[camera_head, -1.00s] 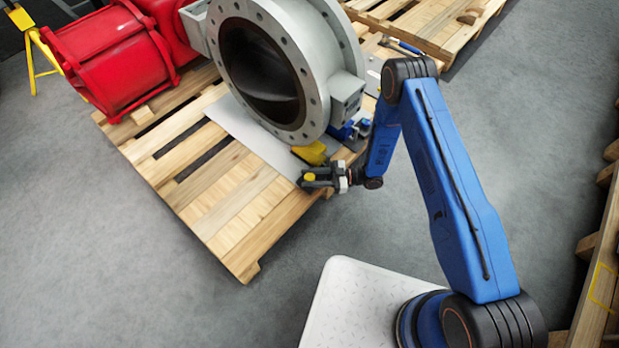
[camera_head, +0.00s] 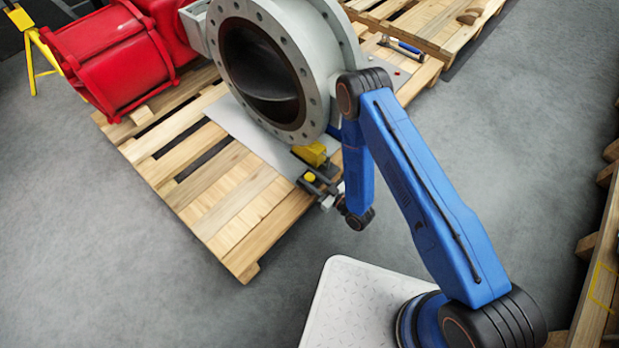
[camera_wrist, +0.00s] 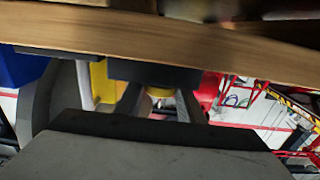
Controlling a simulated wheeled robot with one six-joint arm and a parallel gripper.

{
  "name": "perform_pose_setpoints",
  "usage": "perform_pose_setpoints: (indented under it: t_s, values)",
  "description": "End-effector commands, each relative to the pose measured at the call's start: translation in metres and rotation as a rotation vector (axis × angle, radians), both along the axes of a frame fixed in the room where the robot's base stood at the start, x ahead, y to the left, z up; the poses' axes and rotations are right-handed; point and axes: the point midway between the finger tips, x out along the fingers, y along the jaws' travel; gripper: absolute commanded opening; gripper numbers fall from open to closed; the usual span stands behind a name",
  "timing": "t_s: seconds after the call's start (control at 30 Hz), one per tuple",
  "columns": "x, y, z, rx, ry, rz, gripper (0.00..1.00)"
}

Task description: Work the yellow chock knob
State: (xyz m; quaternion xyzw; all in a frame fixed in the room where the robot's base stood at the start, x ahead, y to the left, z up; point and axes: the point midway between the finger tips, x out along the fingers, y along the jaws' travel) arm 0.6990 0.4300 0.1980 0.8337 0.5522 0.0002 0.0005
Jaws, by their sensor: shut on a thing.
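The yellow chock knob (camera_head: 309,177) sits between the fingers of my gripper (camera_head: 311,180) in the head view, just in front of the yellow chock (camera_head: 312,154). My gripper is shut on the knob. In the wrist view, a small part of the knob (camera_wrist: 160,92) shows between the two dark fingers (camera_wrist: 160,103), and part of the chock (camera_wrist: 103,82) shows to its left. The chock lies against the lower rim of the large grey valve (camera_head: 262,75). Most of the knob is hidden by the fingers.
The valve stands on a grey plate on a wooden pallet (camera_head: 230,205). A red actuator (camera_head: 110,60) is behind left. A hammer (camera_head: 405,46) lies on the pallet's far right part. In the wrist view, a wooden board (camera_wrist: 160,35) crosses close above the gripper. Floor in front is clear.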

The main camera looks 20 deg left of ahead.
Motion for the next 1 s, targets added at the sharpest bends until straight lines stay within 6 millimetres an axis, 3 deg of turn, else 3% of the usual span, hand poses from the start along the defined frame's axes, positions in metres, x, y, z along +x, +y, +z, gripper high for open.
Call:
perform_pose_setpoints:
  t_s: [1.0]
  values:
    - [-0.0017, 0.0028, 0.0008, 0.003, 0.001, -0.707, 0.12]
